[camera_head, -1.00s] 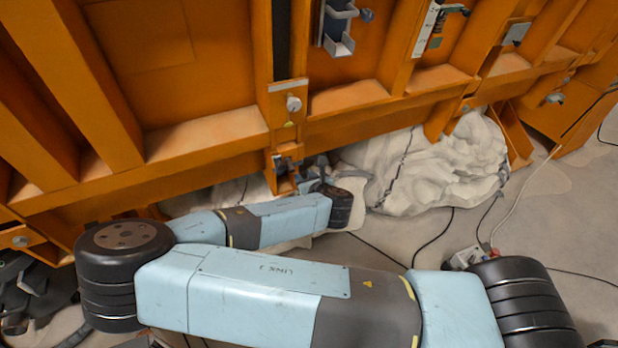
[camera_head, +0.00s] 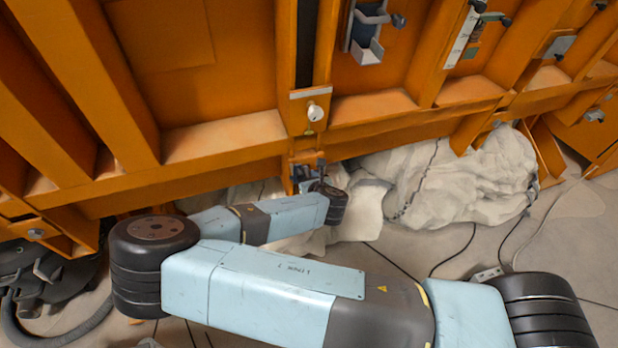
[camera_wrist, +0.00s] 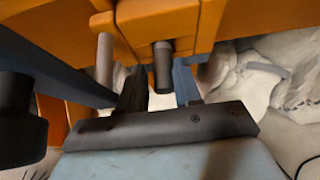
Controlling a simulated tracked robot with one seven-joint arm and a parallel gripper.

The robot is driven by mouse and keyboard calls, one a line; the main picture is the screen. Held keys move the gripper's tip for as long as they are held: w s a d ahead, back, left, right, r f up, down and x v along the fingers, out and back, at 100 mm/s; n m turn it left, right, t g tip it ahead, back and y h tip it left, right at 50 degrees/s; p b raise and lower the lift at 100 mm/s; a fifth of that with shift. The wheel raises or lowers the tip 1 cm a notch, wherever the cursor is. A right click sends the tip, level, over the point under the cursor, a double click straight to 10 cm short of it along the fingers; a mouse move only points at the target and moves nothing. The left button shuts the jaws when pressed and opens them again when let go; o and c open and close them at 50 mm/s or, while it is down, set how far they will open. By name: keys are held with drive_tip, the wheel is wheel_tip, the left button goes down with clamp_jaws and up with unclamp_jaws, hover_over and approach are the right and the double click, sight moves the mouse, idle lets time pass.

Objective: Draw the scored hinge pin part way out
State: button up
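In the wrist view a dark, round-ended pin (camera_wrist: 162,68) sticks down from an orange hinge block (camera_wrist: 165,22). I cannot make out a score mark on it. My gripper (camera_wrist: 160,82) is open, with one dark finger to the left of the pin and one to the right. A gap shows on the left; the right finger looks very near the pin, and contact cannot be told. In the head view the hinge block (camera_head: 306,172) sits at the lower edge of the orange frame, and my wrist hides most of the pin.
A grey rod (camera_wrist: 105,60) hangs left of the pin. The ribbed orange frame (camera_head: 220,140) leans above my arm. A pale, rock-like mass (camera_head: 470,185) lies behind and to the right. Dark cables (camera_head: 455,250) cross the grey floor. A dark hose (camera_head: 45,335) lies at lower left.

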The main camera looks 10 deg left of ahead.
drive_tip(key=shift+w, duration=0.1)
drive_tip(key=shift+c, duration=0.2)
drive_tip(key=shift+d, duration=0.2)
clamp_jaws()
drive_tip(key=shift+w, duration=0.1)
drive_tip(key=shift+s+d+f, duration=0.1)
drive_tip(key=shift+s+d, duration=0.25)
drive_tip(key=shift+s, duration=0.25)
drive_tip(key=shift+s+d+f, duration=0.1)
drive_tip(key=shift+s+d, duration=0.25)
drive_tip(key=shift+s, duration=0.2)
idle(0.7)
